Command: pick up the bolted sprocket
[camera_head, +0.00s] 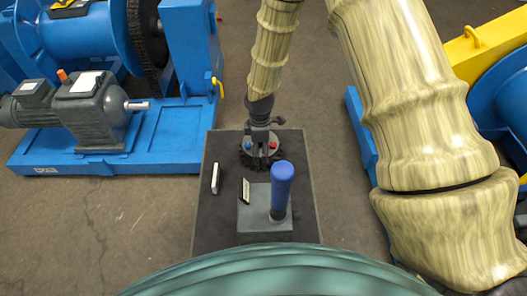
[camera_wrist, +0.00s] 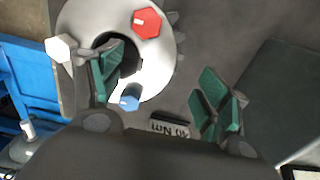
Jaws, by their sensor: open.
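The bolted sprocket (camera_head: 246,160) is a dark toothed wheel with a pale hub, lying on a dark mat (camera_head: 210,222). Its hub (camera_wrist: 152,62) has a red bolt head (camera_wrist: 146,23), a blue bolt head (camera_wrist: 130,97) and a white one (camera_wrist: 62,47) around a dark centre hole. My gripper (camera_head: 262,158) points down over the sprocket and partly hides it. In the wrist view my gripper (camera_wrist: 165,85) is open, with green pads. One finger overlaps the hub near the hole; the other appears beyond the hub to the right. Contact cannot be told.
A blue-handled tool (camera_head: 282,187) stands upright in a grey block (camera_head: 262,226) close in front of the sprocket. A small white-faced box (camera_head: 215,179) stands to the left. Blue machinery (camera_head: 130,140) stands at the left.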

